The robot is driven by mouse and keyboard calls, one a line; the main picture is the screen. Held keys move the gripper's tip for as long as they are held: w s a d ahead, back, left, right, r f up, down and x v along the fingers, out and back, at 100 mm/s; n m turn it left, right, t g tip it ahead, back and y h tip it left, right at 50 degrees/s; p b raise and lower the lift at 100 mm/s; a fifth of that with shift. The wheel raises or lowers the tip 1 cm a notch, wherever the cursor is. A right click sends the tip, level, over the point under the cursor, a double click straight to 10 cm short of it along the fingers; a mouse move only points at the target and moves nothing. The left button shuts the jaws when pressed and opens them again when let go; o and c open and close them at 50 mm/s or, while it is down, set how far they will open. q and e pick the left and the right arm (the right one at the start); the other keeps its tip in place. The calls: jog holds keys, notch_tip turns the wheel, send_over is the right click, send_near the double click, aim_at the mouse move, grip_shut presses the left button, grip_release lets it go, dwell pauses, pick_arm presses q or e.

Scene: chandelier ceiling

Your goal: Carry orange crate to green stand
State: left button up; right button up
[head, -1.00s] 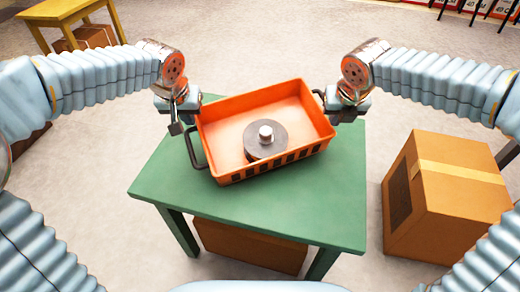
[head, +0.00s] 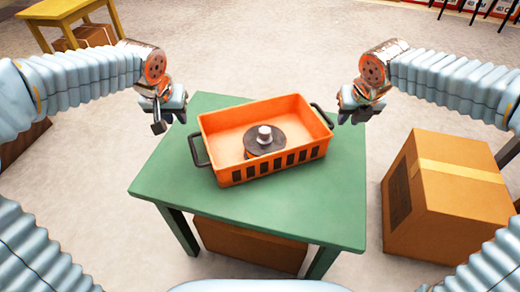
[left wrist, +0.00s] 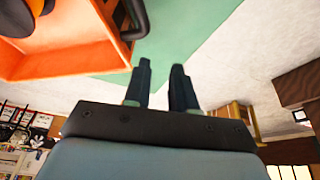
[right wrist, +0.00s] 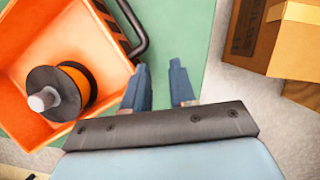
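The orange crate (head: 308,150) rests on the green stand (head: 185,185), turned slightly, with a dark handle at each end. A dark spool with a pale hub (head: 264,140) lies inside it. My left gripper (head: 158,122) is empty, left of and apart from the left handle (head: 197,150). In the left wrist view its fingers (left wrist: 160,85) are spread, with the crate (left wrist: 70,55) beside them. My right gripper (head: 346,112) is empty, just right of the right handle (head: 322,115). In the right wrist view its fingers (right wrist: 160,85) are spread, with the crate (right wrist: 110,60) to their left.
A cardboard box (head: 450,200) stands on the floor right of the stand. Another box (head: 245,245) is under the stand. A yellow table (head: 65,10) with a box below is at the back left. The stand top in front of the crate is clear.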

pick_arm(q)
jog(key=v, duration=1.2)
pick_arm(e)
jog(key=v, duration=1.2)
pick_arm(q)
jog(key=shift+r, duration=0.1)
pick_arm(e)
jog(key=shift+r, duration=0.1)
